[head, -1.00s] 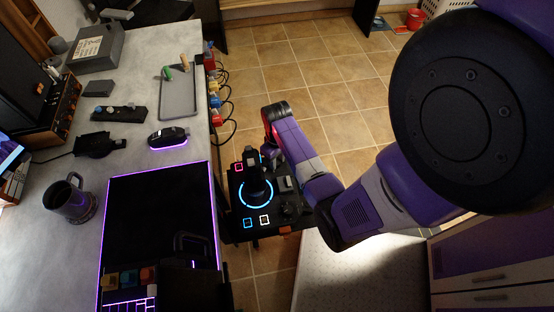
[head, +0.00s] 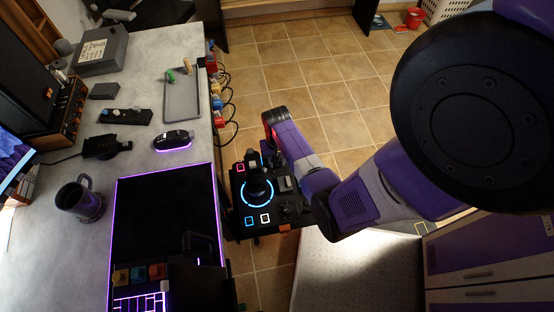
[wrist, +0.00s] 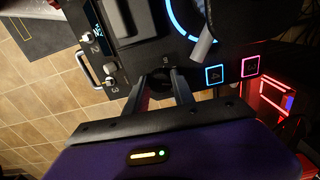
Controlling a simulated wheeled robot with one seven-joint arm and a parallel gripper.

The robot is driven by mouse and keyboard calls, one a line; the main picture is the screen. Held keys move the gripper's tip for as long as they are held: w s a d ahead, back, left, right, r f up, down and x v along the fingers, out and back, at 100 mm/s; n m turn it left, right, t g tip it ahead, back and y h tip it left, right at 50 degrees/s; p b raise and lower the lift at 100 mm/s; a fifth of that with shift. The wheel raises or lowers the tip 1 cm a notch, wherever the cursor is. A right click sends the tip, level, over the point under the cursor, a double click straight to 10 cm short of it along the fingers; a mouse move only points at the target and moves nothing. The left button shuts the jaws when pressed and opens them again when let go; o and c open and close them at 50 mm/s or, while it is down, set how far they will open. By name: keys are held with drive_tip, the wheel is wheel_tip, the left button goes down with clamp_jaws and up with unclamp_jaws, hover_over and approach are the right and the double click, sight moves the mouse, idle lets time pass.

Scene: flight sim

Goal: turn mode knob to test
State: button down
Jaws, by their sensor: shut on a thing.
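The black control panel (head: 238,204) stands beside the desk, with a lit blue ring and a stick in its middle. In the wrist view the panel (wrist: 130,52) fills the top. My gripper (wrist: 158,74) is at the panel's edge, its two dark fingers on either side of a small dark round knob (wrist: 157,80), which I take to be the mode knob. The fingers hide its sides, and its pointer and labels are too dark and small to read. In the head view my arm hides the fingertips and this knob.
Beside the knob are toggle switches (wrist: 109,81) marked with numbers, a lit blue square button (wrist: 214,73) and a pink one (wrist: 250,66). The grey desk (head: 50,265) with a mug (head: 80,201) and mouse (head: 172,140) lies left. Tiled floor (head: 320,100) is open behind.

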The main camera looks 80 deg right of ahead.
drive_tip(key=shift+m, duration=0.3)
drive_tip(key=shift+d, duration=0.1)
drive_tip(key=c, duration=1.1)
unclamp_jaws()
drive_tip(key=shift+o, duration=0.2)
drive_tip(key=shift+r, duration=0.15)
drive_tip(key=shift+r+p, duration=0.4)
drive_tip(key=shift+r, duration=3.4)
